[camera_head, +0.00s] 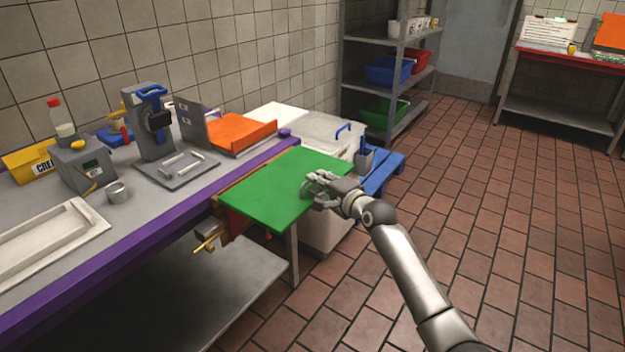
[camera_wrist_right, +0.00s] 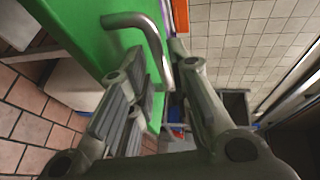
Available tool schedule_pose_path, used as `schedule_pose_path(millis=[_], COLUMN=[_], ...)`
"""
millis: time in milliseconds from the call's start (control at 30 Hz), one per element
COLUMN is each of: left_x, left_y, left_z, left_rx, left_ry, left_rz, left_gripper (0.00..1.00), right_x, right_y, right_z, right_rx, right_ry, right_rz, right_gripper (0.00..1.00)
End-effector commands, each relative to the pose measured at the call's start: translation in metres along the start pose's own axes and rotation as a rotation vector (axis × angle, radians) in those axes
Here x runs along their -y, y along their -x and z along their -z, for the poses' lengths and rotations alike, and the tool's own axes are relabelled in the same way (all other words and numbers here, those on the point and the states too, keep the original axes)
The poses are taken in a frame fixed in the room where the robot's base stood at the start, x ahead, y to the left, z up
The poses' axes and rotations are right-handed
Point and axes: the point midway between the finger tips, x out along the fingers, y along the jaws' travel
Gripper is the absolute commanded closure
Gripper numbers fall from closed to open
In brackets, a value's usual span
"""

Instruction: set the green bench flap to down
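The green bench flap (camera_head: 275,190) stands out level from the end of the purple-edged bench in the head view, its top facing up. In the right wrist view its green surface (camera_wrist_right: 85,25) fills the upper left, with a grey bent bar handle (camera_wrist_right: 148,32) on it. My right gripper (camera_head: 318,188) is at the flap's right edge. In the wrist view its fingers (camera_wrist_right: 155,68) are apart, with the handle between or just beyond their tips; I cannot tell whether they touch it. My left gripper is not in view.
The bench (camera_head: 150,224) carries a grey press (camera_head: 150,125), an orange tray (camera_head: 240,133) and a metal cup (camera_head: 117,192). A white bin (camera_head: 328,130) and a blue pallet (camera_head: 384,172) stand behind the flap. The tiled floor (camera_head: 480,200) to the right is clear.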

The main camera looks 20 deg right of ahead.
Motion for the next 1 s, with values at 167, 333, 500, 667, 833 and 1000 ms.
schedule_pose_path(millis=[167,333,500,667,833,1000], left_x=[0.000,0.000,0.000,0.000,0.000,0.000], left_y=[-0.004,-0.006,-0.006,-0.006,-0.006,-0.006], left_z=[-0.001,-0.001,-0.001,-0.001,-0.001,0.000], left_rx=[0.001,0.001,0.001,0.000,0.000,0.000], left_ry=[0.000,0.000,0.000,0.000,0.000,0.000], left_rz=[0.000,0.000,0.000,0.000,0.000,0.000], left_gripper=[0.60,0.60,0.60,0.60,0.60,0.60], right_x=[0.000,-0.001,0.000,0.000,0.000,0.000], right_y=[-0.022,-0.033,-0.036,-0.036,-0.036,-0.036], right_z=[0.000,0.000,0.000,0.000,0.000,0.000], right_rx=[0.000,0.000,0.000,0.000,0.000,-0.001], right_ry=[0.000,0.000,0.001,0.001,0.001,0.001], right_rz=[0.001,0.000,0.000,0.000,0.000,0.000], right_gripper=[0.81,0.81,0.81,0.81,0.98,1.00])
